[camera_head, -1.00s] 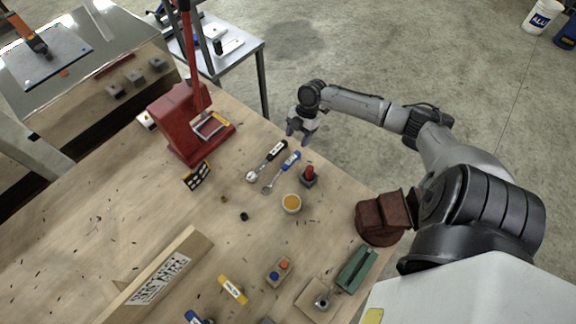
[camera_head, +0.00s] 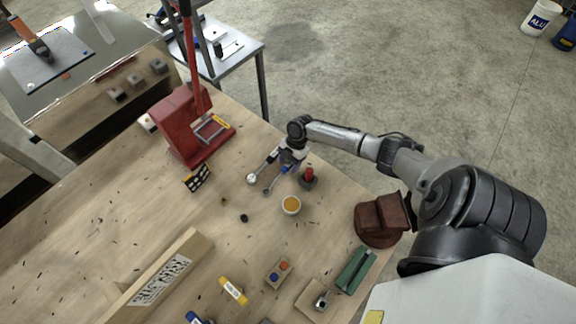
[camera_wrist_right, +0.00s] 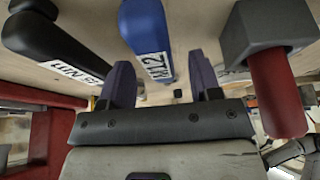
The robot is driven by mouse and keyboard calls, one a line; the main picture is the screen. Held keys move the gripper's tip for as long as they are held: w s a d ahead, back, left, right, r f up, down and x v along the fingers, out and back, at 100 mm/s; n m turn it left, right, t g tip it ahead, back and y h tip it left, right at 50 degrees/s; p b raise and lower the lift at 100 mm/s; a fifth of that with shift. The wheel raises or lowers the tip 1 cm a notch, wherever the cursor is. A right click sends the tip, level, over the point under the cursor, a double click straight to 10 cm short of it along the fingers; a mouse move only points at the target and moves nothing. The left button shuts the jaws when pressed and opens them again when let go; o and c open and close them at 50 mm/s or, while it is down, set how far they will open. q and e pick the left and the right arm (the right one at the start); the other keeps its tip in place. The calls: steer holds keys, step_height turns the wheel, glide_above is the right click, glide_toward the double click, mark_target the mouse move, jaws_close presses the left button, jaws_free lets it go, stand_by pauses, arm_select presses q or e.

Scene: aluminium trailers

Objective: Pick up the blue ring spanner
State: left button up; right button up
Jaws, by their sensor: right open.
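The blue ring spanner (camera_head: 268,190) lies on the wooden bench, with its metal ring end showing and its handle partly covered by my right gripper (camera_head: 288,166) in the head view. In the right wrist view its blue handle (camera_wrist_right: 147,32), labelled M12, lies ahead of the open gripper (camera_wrist_right: 162,75), nearer the left finger. The jaws are empty, and I cannot tell whether a finger touches the handle. A black-handled spanner (camera_head: 252,179) lies just left of it; its handle (camera_wrist_right: 55,45) also shows in the wrist view. My left gripper is not in view.
A cup of orange contents (camera_head: 291,205) stands nearer me. A red press (camera_head: 190,125) stands at the back left. The bench middle is mostly clear.

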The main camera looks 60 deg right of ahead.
steer(key=shift+a+f, duration=0.25)
steer(key=shift+f, duration=0.35)
jaws_close()
